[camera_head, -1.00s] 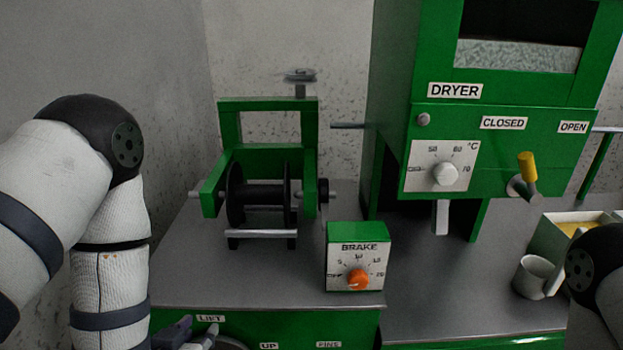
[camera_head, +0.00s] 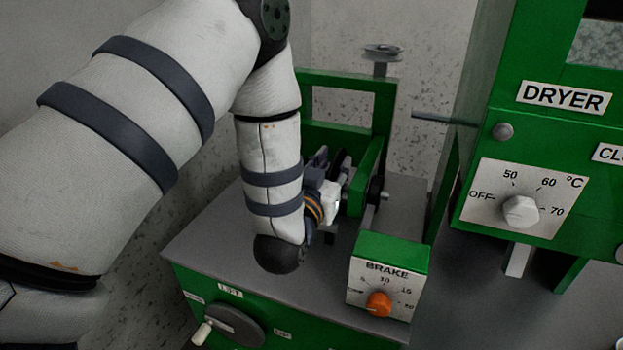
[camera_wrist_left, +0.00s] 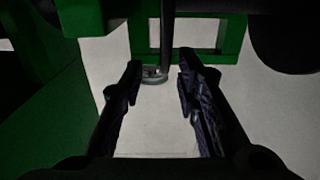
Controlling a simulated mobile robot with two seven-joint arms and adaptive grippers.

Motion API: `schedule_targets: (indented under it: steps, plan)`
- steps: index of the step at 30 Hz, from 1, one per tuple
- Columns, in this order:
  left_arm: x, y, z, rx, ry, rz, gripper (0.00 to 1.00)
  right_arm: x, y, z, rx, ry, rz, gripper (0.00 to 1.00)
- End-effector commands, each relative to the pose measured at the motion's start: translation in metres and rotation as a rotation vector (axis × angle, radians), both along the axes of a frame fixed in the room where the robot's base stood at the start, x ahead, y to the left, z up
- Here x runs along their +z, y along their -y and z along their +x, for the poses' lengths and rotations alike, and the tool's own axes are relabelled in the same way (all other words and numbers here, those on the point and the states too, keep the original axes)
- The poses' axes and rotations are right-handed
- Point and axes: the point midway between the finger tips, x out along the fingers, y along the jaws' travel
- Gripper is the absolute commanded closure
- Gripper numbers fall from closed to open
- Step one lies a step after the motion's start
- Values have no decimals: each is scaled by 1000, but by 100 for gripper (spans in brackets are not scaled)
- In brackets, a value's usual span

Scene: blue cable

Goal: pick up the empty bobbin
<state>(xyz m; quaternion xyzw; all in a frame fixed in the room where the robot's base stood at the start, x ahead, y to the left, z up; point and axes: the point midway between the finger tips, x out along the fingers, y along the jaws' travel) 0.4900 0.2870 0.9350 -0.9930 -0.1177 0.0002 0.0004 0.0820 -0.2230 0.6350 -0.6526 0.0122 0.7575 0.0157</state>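The empty bobbin (camera_head: 341,160) sits in the green stand at the back of the grey bench. In the head view only a dark part of its flange shows; my left forearm and gripper hide the rest. My left gripper (camera_head: 318,166) is right at the bobbin, in front of it; I cannot tell whether it touches. In the left wrist view the two fingers of my left gripper (camera_wrist_left: 158,66) stand apart with a clear gap, so it is open. A dark bar and a grey disc show beyond the gap. My right gripper is out of view.
The green stand's frame (camera_head: 376,150) rises close to my left gripper. A brake box (camera_head: 393,255) with an orange knob stands on the bench at front right. The green dryer (camera_head: 470,205) stands further right. A crank disc (camera_head: 236,325) is on the bench's front face.

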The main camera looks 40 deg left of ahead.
Motion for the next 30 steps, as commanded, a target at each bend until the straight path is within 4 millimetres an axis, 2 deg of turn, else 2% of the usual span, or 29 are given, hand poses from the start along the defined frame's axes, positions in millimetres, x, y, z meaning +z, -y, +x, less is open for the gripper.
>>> schedule_targets:
  steps: [4,8,14,18,30]
  plan:
    - [-5,-11,28,1,-1,0,71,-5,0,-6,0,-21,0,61]
    - [-4,-14,40,0,0,0,71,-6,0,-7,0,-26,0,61]
    - [-2,-14,40,0,1,0,71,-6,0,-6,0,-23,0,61]
    - [-2,-14,40,0,1,-1,100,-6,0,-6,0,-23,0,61]
    - [-1,-14,40,-1,3,0,100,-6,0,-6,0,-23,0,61]
